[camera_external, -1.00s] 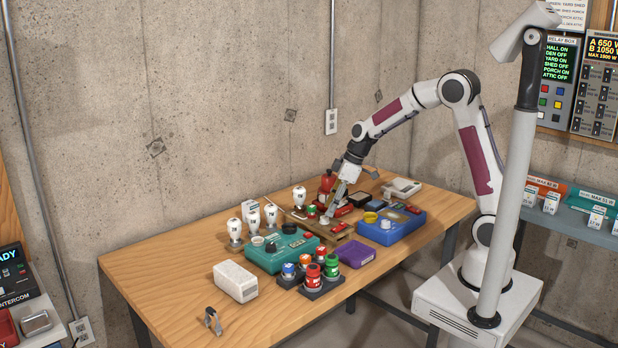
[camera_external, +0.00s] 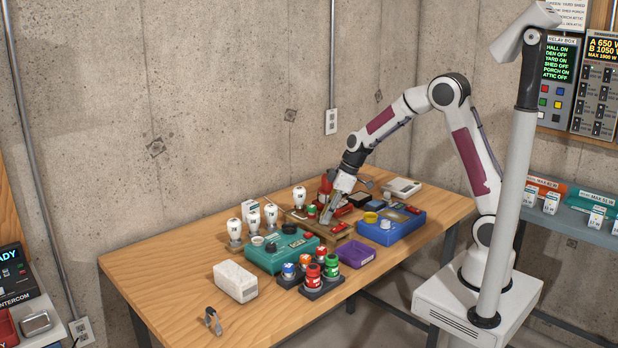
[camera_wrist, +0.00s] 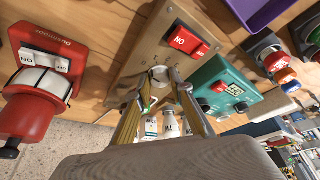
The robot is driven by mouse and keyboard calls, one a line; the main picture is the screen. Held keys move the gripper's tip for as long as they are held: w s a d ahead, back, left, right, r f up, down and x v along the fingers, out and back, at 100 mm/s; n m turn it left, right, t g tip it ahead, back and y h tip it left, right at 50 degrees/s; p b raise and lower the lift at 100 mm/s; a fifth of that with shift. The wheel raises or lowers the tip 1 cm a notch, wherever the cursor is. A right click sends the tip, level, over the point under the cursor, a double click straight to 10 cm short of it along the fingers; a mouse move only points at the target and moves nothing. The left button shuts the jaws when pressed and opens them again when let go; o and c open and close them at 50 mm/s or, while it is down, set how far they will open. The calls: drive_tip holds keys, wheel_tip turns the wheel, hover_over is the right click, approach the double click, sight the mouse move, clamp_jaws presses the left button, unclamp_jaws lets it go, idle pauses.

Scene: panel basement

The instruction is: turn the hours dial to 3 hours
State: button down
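In the wrist view, a small round light dial (camera_wrist: 160,74) sits on a tan panel (camera_wrist: 134,66), beside a red rocker switch (camera_wrist: 187,40). I cannot read a scale around it, so its setting is unclear. My gripper (camera_wrist: 161,80) has its two brass-coloured fingers on either side of this dial, with the tips close to it. Whether they touch it is unclear. In the external view, my gripper (camera_external: 326,216) points down at the panel in the middle of the wooden table, and the dial is hidden there.
A teal box (camera_external: 272,256) with knobs and a small display stands left of the panel. A blue box (camera_external: 405,226) is to its right, and a purple tray (camera_external: 356,253) lies in front. White bulbs (camera_external: 234,230) stand behind the teal box. The table's left end is mostly clear.

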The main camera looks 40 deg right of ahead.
drive_tip(key=shift+m+t+h, duration=0.3)
drive_tip(key=shift+m, duration=0.7)
drive_tip(key=shift+a+m+h, duration=0.1)
drive_tip(key=shift+m+h, duration=0.2)
drive_tip(key=shift+m, duration=0.3)
drive_tip(key=shift+s+m+h, duration=0.1)
drive_tip(key=shift+m+h, duration=0.2)
drive_tip(key=shift+m, duration=0.6)
drive_tip(key=shift+a+m+t+h, duration=0.2)
drive_tip(key=shift+m+h, duration=0.3)
drive_tip(key=shift+m, duration=0.85)
drive_tip(key=shift+a+m+t+h, duration=0.15)
drive_tip(key=shift+m+h, duration=0.35)
drive_tip(key=shift+m, duration=0.85)
drive_tip(key=shift+a+m+h, duration=0.1)
drive_tip(key=shift+m+h, duration=0.9)
drive_tip(key=shift+m, duration=1.6)
drive_tip(key=shift+w+a+m+g+h, duration=0.1)
drive_tip(key=shift+m+g+h, duration=0.35)
drive_tip(key=shift+m, duration=0.85)
drive_tip(key=shift+w+m+g+h, duration=0.1)
drive_tip(key=shift+m+g+h, duration=0.3)
drive_tip(key=shift+m, duration=0.9)
drive_tip(key=shift+g, duration=0.3)
